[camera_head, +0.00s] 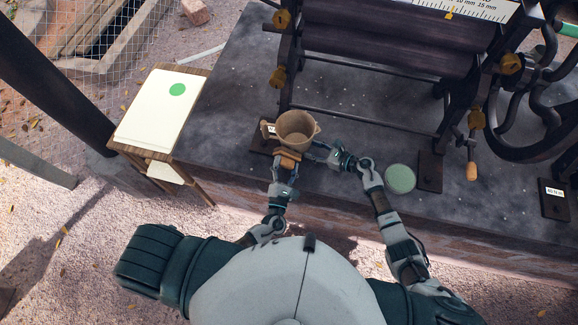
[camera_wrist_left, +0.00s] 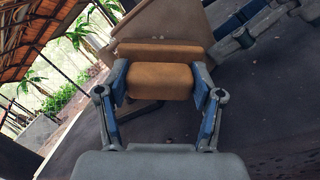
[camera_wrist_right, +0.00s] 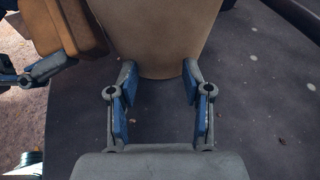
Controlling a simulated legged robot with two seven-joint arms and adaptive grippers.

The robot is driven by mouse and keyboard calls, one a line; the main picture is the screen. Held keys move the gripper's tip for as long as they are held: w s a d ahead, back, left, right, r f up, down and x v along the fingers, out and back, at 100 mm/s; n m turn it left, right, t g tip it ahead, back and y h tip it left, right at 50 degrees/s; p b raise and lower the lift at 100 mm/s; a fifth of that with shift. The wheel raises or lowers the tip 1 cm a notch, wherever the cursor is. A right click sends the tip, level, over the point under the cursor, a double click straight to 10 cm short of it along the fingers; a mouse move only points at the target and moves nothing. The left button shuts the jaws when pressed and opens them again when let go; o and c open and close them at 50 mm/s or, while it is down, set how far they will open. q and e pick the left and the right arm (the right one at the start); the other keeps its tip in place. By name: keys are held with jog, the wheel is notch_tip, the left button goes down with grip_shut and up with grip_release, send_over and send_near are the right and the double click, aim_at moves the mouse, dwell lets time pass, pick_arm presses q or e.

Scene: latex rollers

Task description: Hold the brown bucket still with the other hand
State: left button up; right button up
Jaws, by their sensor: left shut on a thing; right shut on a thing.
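The brown bucket (camera_head: 297,128) stands upright on the dark stone platform, below the roller machine in the head view. It has a handle-like loop on its left side. My right gripper (camera_head: 316,150) is shut on the bucket's lower wall from the right; in the right wrist view the bucket (camera_wrist_right: 155,35) fills the space between the fingertips. My left gripper (camera_head: 287,165) is shut on an orange-brown block (camera_wrist_left: 160,80), held close in front of the bucket. The left wrist view shows the bucket (camera_wrist_left: 165,22) just behind the block; whether they touch is unclear.
A roller machine (camera_head: 385,45) with a scale and brass knobs stands behind the bucket. A white-topped wooden table (camera_head: 150,125) with a green disc is on the left. A light green round disc (camera_head: 400,178) lies on the platform (camera_head: 235,90) to the right.

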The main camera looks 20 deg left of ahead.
pick_arm(q)
jog(key=shift+w, duration=0.45)
jog(key=shift+d, duration=0.1)
jog(key=shift+d+r, duration=0.1)
jog(key=shift+d, duration=1.6)
jog(key=shift+a, duration=1.85)
jog(key=shift+s+d+f, duration=0.1)
jog(key=shift+s+f, duration=0.1)
jog(key=shift+s, duration=1.35)
jog(key=shift+s+d+f, duration=0.1)
jog(key=shift+s+f, duration=0.1)
jog(key=shift+s, duration=1.3)
